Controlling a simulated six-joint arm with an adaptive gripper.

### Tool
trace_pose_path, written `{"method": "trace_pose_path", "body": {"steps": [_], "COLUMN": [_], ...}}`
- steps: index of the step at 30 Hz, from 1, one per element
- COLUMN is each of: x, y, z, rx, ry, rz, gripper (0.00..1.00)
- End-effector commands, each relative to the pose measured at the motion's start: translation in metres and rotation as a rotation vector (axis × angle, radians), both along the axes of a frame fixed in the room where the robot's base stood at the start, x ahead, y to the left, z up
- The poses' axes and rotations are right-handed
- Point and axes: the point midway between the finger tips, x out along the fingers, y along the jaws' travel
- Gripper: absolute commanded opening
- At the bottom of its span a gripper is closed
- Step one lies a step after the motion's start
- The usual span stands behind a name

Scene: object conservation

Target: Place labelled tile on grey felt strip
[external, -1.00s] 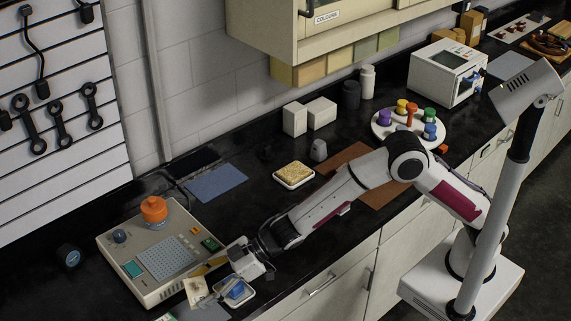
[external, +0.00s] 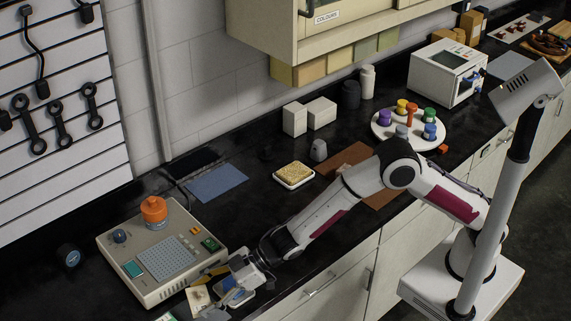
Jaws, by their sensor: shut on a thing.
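The labelled tile (external: 198,299), a small cream piece with a darker mark, is at the lower left in the external view, beside the front corner of the beige console. My gripper (external: 212,285) is shut on it, as far as this small view shows; the exact contact is hard to make out. A grey flat piece (external: 216,315), which looks like the felt strip, lies at the bottom edge just below the tile, partly covered. I cannot tell whether the tile touches it.
A white dish (external: 250,295) with a blue thing sits under my gripper, partly hidden. The beige console (external: 152,262) with an orange knob stands close on the left. A blue mat (external: 216,183) and a dish of yellow material (external: 294,174) lie farther back. The counter between them is clear.

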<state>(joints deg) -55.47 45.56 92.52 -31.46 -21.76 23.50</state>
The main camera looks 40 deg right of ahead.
Motion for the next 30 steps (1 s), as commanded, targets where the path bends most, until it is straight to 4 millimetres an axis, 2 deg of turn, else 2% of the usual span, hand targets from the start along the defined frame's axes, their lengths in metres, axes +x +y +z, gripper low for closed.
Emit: {"method": "trace_pose_path", "body": {"steps": [13, 30], "x": [0.0, 0.0], "y": [0.0, 0.0], "z": [-0.026, -0.028], "rx": [0.002, 0.001], "ry": [-0.001, -0.002], "rz": [0.0, 0.0], "gripper": [0.3, 0.3]}}
